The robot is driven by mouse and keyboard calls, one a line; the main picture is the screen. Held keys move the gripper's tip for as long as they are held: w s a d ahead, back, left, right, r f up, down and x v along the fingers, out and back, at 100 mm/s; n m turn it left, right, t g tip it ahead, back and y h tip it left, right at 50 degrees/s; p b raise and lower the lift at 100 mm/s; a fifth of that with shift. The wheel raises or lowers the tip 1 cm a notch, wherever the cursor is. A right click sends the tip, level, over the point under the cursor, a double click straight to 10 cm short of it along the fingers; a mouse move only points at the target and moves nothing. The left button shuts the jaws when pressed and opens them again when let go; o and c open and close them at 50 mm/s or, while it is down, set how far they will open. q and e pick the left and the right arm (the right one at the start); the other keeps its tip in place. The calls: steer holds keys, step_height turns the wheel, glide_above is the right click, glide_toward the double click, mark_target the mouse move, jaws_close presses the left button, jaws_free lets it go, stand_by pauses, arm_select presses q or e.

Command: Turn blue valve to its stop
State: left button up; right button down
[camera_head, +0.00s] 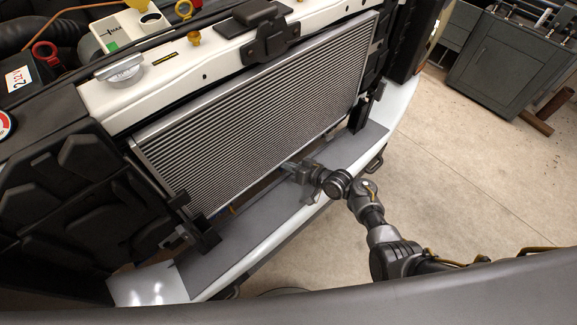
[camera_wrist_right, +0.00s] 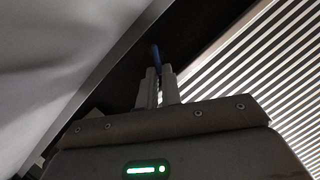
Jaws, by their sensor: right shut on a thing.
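The blue valve (camera_wrist_right: 155,53) shows in the right wrist view as a small blue handle at the fingertips, against a dark gap. My right gripper (camera_wrist_right: 158,73) is shut on it; the fingers hide its lower part. In the head view my right gripper (camera_head: 290,166) reaches in from the right, low at the front of the radiator, just above the grey ledge. The valve cannot be made out there, and how far it is turned cannot be told. My left gripper is not in view.
The finned radiator (camera_head: 262,105) stands close behind my right gripper and shows at the right of the wrist view. The grey ledge (camera_head: 240,232) and white bumper edge (camera_head: 268,244) lie in front. A grey cabinet (camera_head: 500,68) stands far right; the floor (camera_head: 460,170) between is clear.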

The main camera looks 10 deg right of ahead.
stand_by(0.5)
steer(key=c, duration=1.6)
jaws_free()
steer(key=shift+d, duration=0.15)
steer(key=v, duration=1)
steer(key=shift+s+d+r+p, duration=0.15)
steer(key=shift+d+p, duration=0.1)
steer(key=shift+p, duration=0.15)
